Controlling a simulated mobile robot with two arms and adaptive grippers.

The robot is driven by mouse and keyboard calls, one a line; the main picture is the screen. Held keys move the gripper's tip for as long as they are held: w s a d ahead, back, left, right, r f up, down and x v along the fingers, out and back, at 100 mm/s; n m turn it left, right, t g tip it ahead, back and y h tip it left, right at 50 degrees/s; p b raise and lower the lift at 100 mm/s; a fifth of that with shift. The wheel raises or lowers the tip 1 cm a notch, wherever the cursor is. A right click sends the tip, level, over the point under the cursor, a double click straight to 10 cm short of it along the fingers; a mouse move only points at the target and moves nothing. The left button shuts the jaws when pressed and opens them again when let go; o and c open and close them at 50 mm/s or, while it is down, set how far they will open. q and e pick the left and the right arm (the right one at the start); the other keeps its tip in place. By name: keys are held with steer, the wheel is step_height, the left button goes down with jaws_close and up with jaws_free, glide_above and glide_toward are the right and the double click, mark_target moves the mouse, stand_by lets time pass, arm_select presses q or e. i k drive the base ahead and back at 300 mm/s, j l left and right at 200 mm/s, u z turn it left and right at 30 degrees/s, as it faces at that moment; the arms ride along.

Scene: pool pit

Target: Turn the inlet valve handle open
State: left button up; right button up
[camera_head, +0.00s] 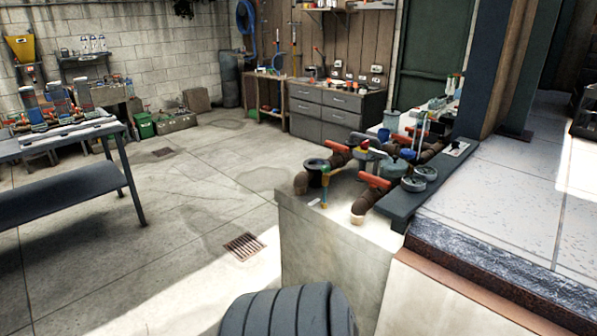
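A cluster of brown pipes (366,203) and valves stands on the pale concrete block (325,240) at centre right. Several orange-red handles show on it: one at the front (374,181), others farther back, such as the handle on the right (432,146). A yellow and teal upright piece (324,187) stands at the left end of the pipes. I cannot tell which handle belongs to the inlet valve, or whether it is open. Neither of my grippers is in view.
A ribbed dark grey rounded thing (290,312) fills the bottom centre edge. A metal workbench (60,145) with items stands left. Grey drawers (335,115) stand at the back. The concrete floor (190,200) between is clear, with a drain grate (244,246).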

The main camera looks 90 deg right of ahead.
mark_target(374, 182)
steer(key=l+z, duration=0.1)
steer(key=z, duration=1.7)
steer(key=k+j+z, duration=0.1)
steer(key=z, duration=1.35)
steer(key=k+j, duration=0.05)
